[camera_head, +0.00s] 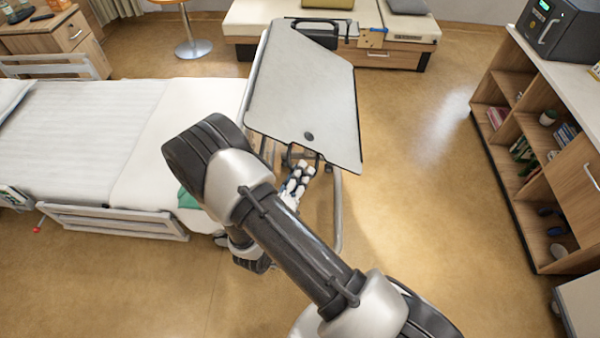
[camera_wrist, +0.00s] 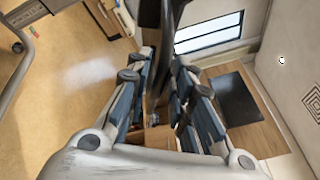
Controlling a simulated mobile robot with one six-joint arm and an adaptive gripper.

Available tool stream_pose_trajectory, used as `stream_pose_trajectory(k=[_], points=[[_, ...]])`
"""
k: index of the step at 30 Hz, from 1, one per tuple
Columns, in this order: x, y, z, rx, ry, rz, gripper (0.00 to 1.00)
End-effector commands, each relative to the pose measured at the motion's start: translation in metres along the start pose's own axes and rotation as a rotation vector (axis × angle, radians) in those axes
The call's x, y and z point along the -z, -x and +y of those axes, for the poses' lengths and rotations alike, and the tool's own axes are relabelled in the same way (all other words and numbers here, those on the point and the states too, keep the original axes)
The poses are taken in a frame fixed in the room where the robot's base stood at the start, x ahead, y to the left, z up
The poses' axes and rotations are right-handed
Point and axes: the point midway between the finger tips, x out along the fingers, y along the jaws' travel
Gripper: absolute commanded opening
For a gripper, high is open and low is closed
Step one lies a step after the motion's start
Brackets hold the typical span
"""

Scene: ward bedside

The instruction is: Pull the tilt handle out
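The overbed table's pale top (camera_head: 300,85) is tilted beside the bed, with a dark round spot near its lower edge. Dark brackets (camera_head: 303,155) show beneath that edge. My gripper (camera_head: 298,178) is just below the edge, partly hidden by my arm in the head view. In the wrist view, a dark bar (camera_wrist: 162,25) comes down from the top between the two fingers of my gripper (camera_wrist: 165,70). It may be the tilt handle, but I cannot be sure. Whether the fingers press on it is unclear.
The bed (camera_head: 100,130) with its low side rail (camera_head: 110,222) is at the left. A bench (camera_head: 395,45) stands behind the table. A shelf unit (camera_head: 490,90) holding books lines the right. The floor (camera_head: 430,170) between table and shelf is clear.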

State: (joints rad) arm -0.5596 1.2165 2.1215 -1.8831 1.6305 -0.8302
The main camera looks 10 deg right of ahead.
Motion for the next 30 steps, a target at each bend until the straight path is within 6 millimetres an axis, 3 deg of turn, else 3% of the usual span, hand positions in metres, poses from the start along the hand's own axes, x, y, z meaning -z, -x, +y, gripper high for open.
stream_pose_trajectory(k=[14, 30], points=[[-0.002, 0.006, 0.0, -0.001, -0.001, -0.003, 0.29], [-0.002, 0.104, 0.001, -0.002, -0.001, -0.005, 0.29]])
